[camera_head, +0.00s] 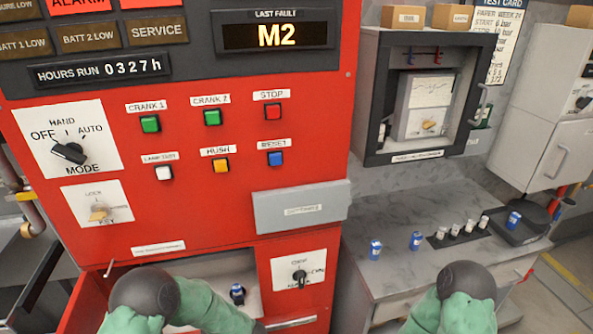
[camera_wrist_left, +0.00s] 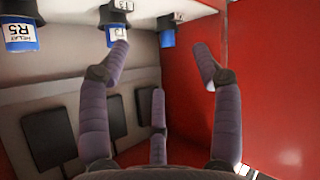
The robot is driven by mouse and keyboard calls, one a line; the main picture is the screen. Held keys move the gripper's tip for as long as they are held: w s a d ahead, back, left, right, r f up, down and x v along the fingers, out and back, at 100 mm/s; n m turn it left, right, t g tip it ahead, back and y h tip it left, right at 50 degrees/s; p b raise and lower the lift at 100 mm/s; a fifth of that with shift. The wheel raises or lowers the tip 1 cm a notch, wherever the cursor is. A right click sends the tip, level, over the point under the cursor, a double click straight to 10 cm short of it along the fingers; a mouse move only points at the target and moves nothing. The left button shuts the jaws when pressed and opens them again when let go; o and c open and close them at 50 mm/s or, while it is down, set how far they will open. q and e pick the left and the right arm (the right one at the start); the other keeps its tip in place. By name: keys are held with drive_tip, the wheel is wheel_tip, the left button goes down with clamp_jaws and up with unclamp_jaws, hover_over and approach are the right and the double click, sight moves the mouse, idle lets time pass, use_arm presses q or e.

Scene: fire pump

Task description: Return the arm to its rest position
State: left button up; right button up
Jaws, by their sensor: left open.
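My left gripper (camera_wrist_left: 161,60) shows in the left wrist view with its dark padded fingers spread apart and nothing between them. Around it are the grey inner walls of a compartment and a red panel. In the head view my left arm (camera_head: 160,305), green-sleeved with a dark round joint, reaches in front of the red cabinet's lower opening, and its gripper is hidden. My right arm (camera_head: 460,300) stands in front of the grey bench at the lower right; its gripper is not visible.
Blue relays (camera_wrist_left: 19,36) hang at the wrist view's top, one (camera_wrist_left: 117,36) close to a fingertip; contact is unclear. In the head view, a blue relay (camera_head: 237,292) sits in the opening. The bench (camera_head: 385,220) holds several small blue and white pieces. A red flap (camera_head: 88,298) stands left.

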use_arm(q)
drive_tip(key=s+d+f+m+h+p, duration=0.2)
drive_tip(key=s+d+f+m+h, duration=0.1)
drive_tip(key=d+f+m+h, duration=0.45)
drive_tip(key=s+d+f+m+g+h+p, duration=0.1)
drive_tip(key=s+d+m+g+h, duration=0.1)
drive_tip(key=s, duration=0.7)
drive_tip(key=s+d+f+m+g+h, duration=0.2)
drive_tip(key=s+d+m+g+h, duration=0.1)
drive_tip(key=s+d, duration=0.4)
drive_tip(key=shift+s+f+m+h+p, duration=0.15)
drive_tip(key=shift+s+m+h+p, duration=0.2)
drive_tip(key=shift+s+m+h, duration=0.45)
use_arm(e)
drive_tip(key=r, duration=0.3)
drive_tip(key=shift+w+a+r, duration=0.15)
drive_tip(key=shift+a+r, duration=0.15)
drive_tip(key=shift+r, duration=0.1)
use_arm(q)
drive_tip(key=shift+s+y, duration=0.2)
drive_tip(key=shift+y, duration=0.05)
drive_tip(key=shift+c, duration=0.2)
use_arm(e)
drive_tip(key=shift+c, duration=0.2)
